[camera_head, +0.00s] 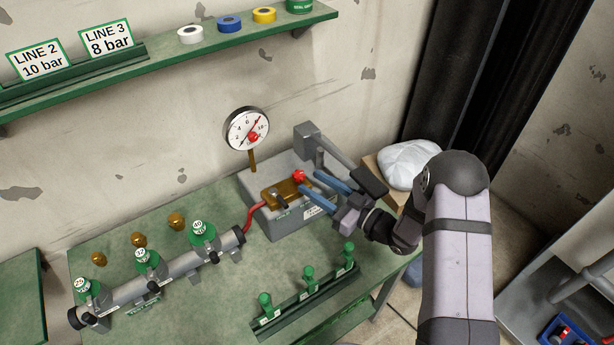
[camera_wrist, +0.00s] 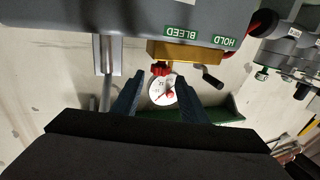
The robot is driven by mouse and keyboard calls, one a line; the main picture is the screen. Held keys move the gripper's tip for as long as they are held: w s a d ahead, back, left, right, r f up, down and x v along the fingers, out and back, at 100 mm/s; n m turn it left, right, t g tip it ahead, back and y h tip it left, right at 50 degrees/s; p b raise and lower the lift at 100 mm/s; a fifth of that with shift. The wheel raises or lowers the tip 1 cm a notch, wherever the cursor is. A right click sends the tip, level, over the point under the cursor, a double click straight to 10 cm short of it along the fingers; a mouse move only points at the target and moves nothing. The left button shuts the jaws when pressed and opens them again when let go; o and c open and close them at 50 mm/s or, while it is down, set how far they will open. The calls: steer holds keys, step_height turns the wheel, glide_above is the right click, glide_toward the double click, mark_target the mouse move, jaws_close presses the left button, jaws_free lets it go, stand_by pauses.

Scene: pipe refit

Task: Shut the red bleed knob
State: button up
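The red bleed knob (camera_head: 299,175) sits on the brass block (camera_head: 283,194) on top of the grey test unit (camera_head: 262,217). My gripper (camera_head: 308,182) is open, its two blue fingers pointing at the knob from the right. In the wrist view the knob (camera_wrist: 160,68) shows between the fingertips (camera_wrist: 161,74), with gaps on both sides. The knob is not held. The BLEED label (camera_wrist: 180,31) stands beside the block's knob end, and HOLD (camera_wrist: 225,40) at its other end.
The pressure gauge (camera_head: 246,129) stands behind the block; its dial also shows in the wrist view (camera_wrist: 163,92). A dark lever (camera_head: 278,197) is on the block. A red hose (camera_head: 256,214) joins the pipe manifold (camera_head: 160,277). A green rack (camera_head: 305,300) stands in front.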

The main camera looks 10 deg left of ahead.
mark_target(304, 176)
steer(key=shift+p+x, duration=0.4)
steer(key=shift+x, duration=1.25)
steer(key=shift+c, duration=0.6)
steer(key=c, duration=0.7)
steer(key=n+g+b, duration=0.1)
steer(key=g+y+b, duration=0.1)
steer(key=b, duration=0.1)
steer(key=shift+w+d+f+n, duration=0.1)
steer(key=shift+w+f+n, duration=0.05)
steer(key=shift+w+n, duration=0.25)
steer(key=shift+c, duration=0.2)
steer(key=shift+r+n+g+y+b, duration=0.2)
steer(key=shift+n+g+y+b, duration=0.2)
steer(key=shift+n+g+b, duration=0.55)
steer(key=shift+m+g+p, duration=0.25)
steer(key=shift+p, duration=0.1)
steer(key=o, duration=0.9)
steer(key=shift+c, duration=0.2)
